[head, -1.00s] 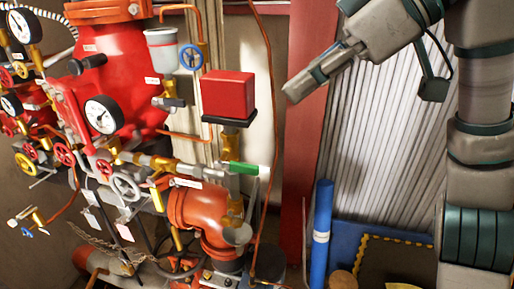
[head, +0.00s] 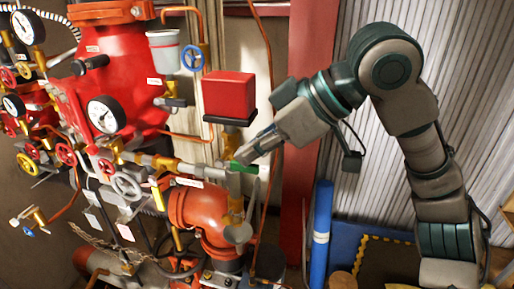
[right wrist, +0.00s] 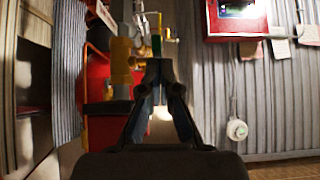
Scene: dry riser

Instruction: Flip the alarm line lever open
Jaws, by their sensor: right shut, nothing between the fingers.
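The alarm line lever has a green handle (head: 243,168), below the red box (head: 229,95) on its brass fitting. My right gripper (head: 239,158) is shut and empty, with its fingertips at the green handle in the head view; I cannot tell whether they touch it. The fingers partly cover the handle and the pipe behind it. In the right wrist view the shut fingertips (right wrist: 158,64) point at the piping, with a small green part (right wrist: 156,45) just beyond them. My left gripper is not in view.
A blue cylinder (head: 321,225) stands to the right by a red post (head: 303,130). The corrugated wall behind my arm is plain.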

